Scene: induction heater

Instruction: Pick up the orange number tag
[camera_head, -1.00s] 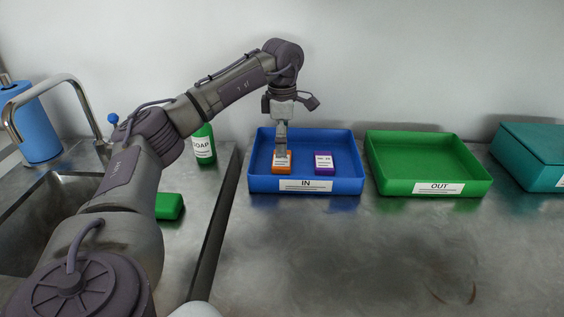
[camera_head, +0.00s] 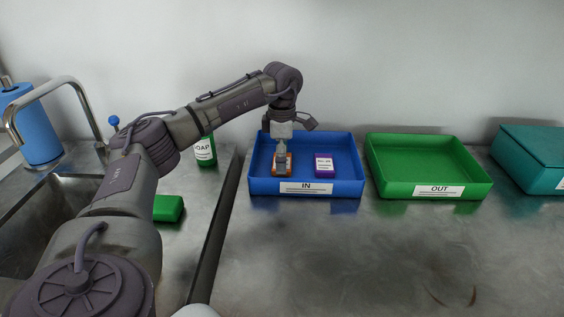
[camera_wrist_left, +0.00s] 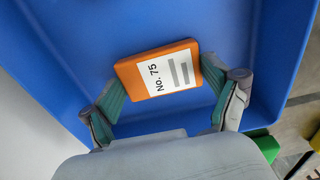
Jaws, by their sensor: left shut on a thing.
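The orange number tag (camera_wrist_left: 158,70), marked "No. 75" on a white label, sits inside the blue IN tray (camera_head: 347,183). In the head view the tag (camera_head: 290,168) is largely covered by my left gripper (camera_head: 281,166), which points down over it. In the left wrist view the two green-padded fingers of my left gripper (camera_wrist_left: 160,84) close on opposite edges of the tag. The tag appears at or close to the tray floor; I cannot tell whether it touches it. My right gripper is not in view.
A purple tag (camera_head: 325,166) lies just right in the same tray. A green OUT tray (camera_head: 402,187) stands empty to the right, with a teal box (camera_head: 530,160) beyond. Soap (camera_head: 205,150), a faucet (camera_head: 60,85) and a sink are at left. The front counter is clear.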

